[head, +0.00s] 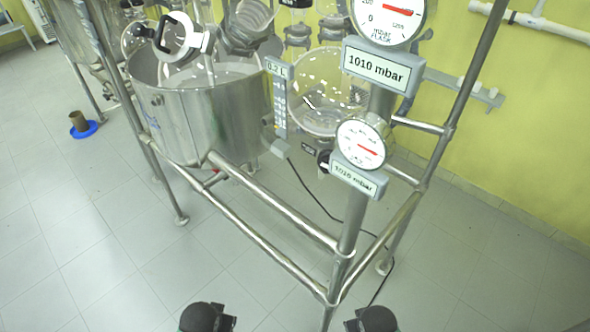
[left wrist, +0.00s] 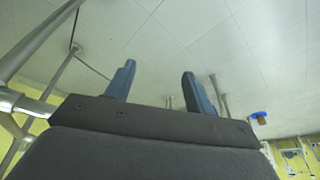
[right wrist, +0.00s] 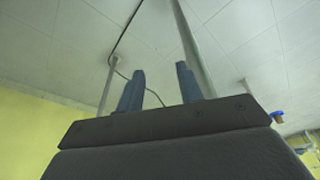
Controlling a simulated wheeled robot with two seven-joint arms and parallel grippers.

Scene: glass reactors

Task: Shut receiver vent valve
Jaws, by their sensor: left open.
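The round glass receiver flask (head: 325,95) hangs in the steel frame, right of the metal bath. Below it is a dark knob (head: 323,160) beside a small dark label (head: 308,148); this may be the vent valve, but its handle position is too small to tell. My left gripper (left wrist: 158,70) is open and empty in the left wrist view, with bare floor between its fingers. My right gripper (right wrist: 160,70) has its fingers apart, with nothing between them in the right wrist view. In the head view only dark arm parts show at the bottom edge, well away from the flask.
The upper gauge (head: 387,15) and lower gauge (head: 362,143) have displays reading 1010 mbar. Steel rails (head: 275,205) cross between me and the flask. The metal bath (head: 205,115) stands left. A black cable (head: 320,198) runs down to the floor. The floor at left is mostly clear.

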